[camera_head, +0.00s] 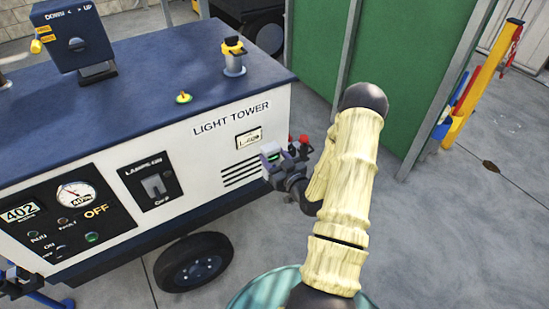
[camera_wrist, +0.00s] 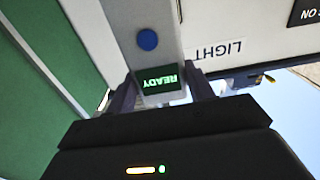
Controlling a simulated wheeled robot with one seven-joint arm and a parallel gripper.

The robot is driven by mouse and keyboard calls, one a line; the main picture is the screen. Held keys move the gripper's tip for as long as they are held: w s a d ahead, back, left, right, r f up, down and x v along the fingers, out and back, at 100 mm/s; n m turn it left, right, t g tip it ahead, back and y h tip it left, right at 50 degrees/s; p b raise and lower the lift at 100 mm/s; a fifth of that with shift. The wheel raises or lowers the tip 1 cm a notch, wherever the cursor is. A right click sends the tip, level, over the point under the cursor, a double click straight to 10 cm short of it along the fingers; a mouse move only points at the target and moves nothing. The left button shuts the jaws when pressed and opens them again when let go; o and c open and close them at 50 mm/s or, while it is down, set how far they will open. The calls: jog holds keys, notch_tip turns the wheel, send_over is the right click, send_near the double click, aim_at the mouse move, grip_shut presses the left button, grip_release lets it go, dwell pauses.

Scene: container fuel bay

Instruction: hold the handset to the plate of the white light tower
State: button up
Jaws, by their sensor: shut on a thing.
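The white light tower (camera_head: 205,150) has a dark blue top and the words LIGHT TOWER on its side. A small framed plate (camera_head: 249,138) sits on that side, below the lettering. My gripper (camera_head: 282,163) is shut on the handset (camera_head: 271,154), close to the tower's right end and a little right of the plate. In the wrist view the handset (camera_wrist: 161,82) is between the fingers, its lit green screen reading READY upside down. The plate is not visible there. I cannot tell whether the handset touches the tower.
Green container panels (camera_head: 315,55) stand behind the tower. A yellow post (camera_head: 478,95) stands at the right. A wheel (camera_head: 193,262) is under the tower. The tower's front panel has a gauge (camera_head: 77,195) and an OFF sign.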

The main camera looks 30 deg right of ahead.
jog(key=w, duration=1.2)
jog(key=shift+a, duration=0.25)
dwell(0.3)
jog(key=shift+s, duration=0.1)
dwell(0.6)
jog(key=shift+s+d+b, duration=0.2)
jog(key=shift+s+b, duration=0.65)
jog(key=shift+s, duration=5.15)
